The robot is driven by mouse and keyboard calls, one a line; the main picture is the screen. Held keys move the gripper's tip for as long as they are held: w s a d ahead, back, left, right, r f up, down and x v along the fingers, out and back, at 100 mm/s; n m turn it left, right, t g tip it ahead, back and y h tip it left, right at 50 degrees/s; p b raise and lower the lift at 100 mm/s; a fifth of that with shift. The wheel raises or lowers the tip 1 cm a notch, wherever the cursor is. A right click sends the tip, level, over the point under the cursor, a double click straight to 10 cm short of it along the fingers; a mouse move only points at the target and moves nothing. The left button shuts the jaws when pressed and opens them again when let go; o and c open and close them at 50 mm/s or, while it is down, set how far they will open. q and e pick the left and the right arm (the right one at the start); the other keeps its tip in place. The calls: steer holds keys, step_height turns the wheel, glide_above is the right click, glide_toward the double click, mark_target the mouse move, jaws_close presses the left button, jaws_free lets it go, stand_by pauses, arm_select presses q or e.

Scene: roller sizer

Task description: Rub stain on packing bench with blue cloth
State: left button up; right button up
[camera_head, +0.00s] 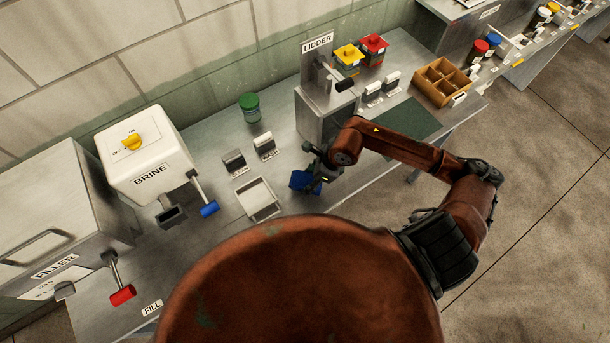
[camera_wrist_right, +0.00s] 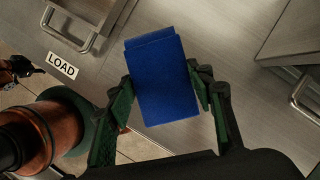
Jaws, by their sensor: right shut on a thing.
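The blue cloth (camera_head: 303,181) is a folded blue pad held over the packing bench (camera_head: 285,160), which is grey metal. My right gripper (camera_head: 318,177) is shut on the cloth, with a finger on each side of it. In the right wrist view the cloth (camera_wrist_right: 163,80) fills the space between the green-padded fingers and hides what lies behind it. I cannot tell whether the cloth touches the bench. I cannot make out a stain; the gripper and cloth may cover it. My left gripper does not show in the head view.
A white tray (camera_head: 258,198) and a green-lidded jar (camera_head: 250,107) stand left of the cloth. The LIDDER machine (camera_head: 325,112) is close behind my gripper. The BRINE box (camera_head: 146,153) is at left. A dark green mat (camera_head: 408,118) and wooden crate (camera_head: 443,80) lie to the right.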

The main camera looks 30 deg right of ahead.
steer(key=shift+r+p, duration=0.7)
steer(key=shift+r, duration=1)
